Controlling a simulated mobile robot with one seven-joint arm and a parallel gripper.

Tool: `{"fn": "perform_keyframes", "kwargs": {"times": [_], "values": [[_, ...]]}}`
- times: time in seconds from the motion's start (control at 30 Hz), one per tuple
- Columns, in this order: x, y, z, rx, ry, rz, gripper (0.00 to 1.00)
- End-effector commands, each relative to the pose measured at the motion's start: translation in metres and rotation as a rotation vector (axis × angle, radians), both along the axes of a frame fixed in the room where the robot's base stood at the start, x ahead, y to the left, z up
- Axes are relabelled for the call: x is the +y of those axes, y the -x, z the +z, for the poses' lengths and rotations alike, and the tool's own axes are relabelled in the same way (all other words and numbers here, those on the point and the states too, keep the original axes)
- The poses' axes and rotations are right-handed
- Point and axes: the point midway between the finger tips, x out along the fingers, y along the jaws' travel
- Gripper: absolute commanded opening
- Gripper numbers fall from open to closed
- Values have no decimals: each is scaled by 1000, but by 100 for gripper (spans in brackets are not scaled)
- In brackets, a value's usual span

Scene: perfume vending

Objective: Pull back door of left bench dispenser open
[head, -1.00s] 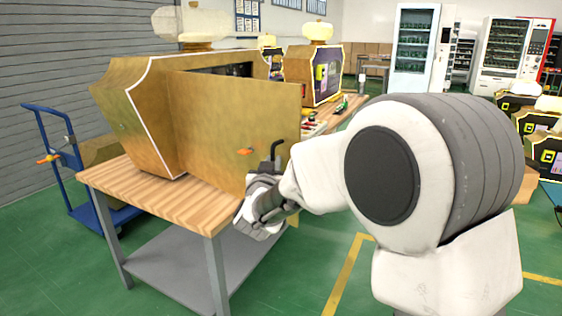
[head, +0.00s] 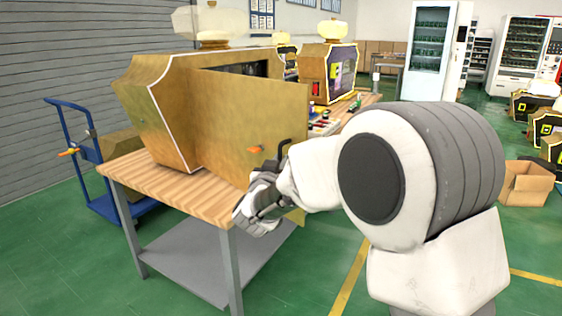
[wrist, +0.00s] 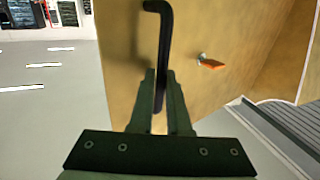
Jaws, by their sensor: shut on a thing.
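The left bench dispenser (head: 165,120) is a gold box with white edging on the wooden workbench (head: 170,190). Its back door (head: 225,115) is a flat gold panel swung out from the body, with a dark opening showing above and behind it. The door's black bent handle (wrist: 165,45) and an orange key or latch (wrist: 211,64) show in the wrist view. My gripper (wrist: 161,78) is shut on the handle, its two fingers on either side of the bar. In the head view my gripper (head: 262,200) is at the door's lower right, partly hidden by my wrist.
A second dispenser (head: 328,72) stands farther back on the bench, with small tools (head: 335,115) near it. A blue trolley (head: 85,160) is at the left. A cardboard box (head: 526,183) lies on the right. Green floor is open in front of the bench.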

Motion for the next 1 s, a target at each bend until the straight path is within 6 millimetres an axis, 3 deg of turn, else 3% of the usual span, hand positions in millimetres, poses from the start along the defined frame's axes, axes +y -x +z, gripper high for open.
{"fn": "perform_keyframes", "kwargs": {"times": [0.03,0.07,0.2,0.23,0.63,0.77,1.0], "values": [[11,1,1,0,0,24,0],[11,1,1,0,0,24,17],[9,1,1,0,0,20,42],[8,1,1,0,1,18,44],[5,10,1,0,1,10,44],[7,31,3,0,2,11,44],[13,90,3,0,2,14,44]]}}
